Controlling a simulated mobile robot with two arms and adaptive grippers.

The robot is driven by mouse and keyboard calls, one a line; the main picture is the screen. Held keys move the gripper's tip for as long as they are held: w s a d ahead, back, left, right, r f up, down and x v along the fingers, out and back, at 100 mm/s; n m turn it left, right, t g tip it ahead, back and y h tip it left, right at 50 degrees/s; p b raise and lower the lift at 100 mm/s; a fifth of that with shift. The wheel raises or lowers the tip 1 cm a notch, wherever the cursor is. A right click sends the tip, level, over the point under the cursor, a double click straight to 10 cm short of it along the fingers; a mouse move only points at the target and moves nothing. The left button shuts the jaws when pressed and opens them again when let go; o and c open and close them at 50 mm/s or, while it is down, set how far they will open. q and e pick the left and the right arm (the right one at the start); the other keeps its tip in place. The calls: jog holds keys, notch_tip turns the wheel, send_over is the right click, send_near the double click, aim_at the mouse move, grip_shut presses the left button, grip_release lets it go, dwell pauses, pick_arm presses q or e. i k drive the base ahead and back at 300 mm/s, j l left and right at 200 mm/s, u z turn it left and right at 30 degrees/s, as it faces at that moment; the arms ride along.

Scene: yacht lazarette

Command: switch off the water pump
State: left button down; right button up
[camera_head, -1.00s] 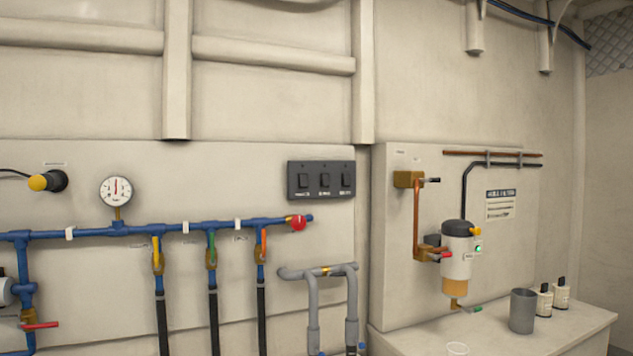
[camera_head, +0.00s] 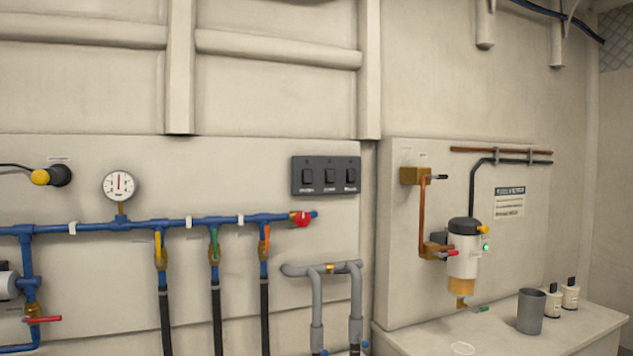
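A dark switch panel (camera_head: 326,176) with three rocker switches is mounted on the wall panel, right of centre. Small labels sit under the rockers, too small to read. The rocker positions cannot be told. A part of what may be the pump (camera_head: 8,287), a light cylinder with a dark end, shows at the left edge beside the blue pipe (camera_head: 110,228). Neither of my grippers is in view.
A pressure gauge (camera_head: 119,186) and a yellow-tipped knob (camera_head: 42,177) are at left. Valves with coloured handles hang below the pipe, above black hoses. A filter unit (camera_head: 463,255) is at right, above a bench (camera_head: 410,340) holding a grey cup (camera_head: 530,311) and two bottles.

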aim_at(307, 173)
jog(key=i+l+z, duration=0.25)
jog(key=i+l, duration=0.9)
jog(key=l, duration=0.1)
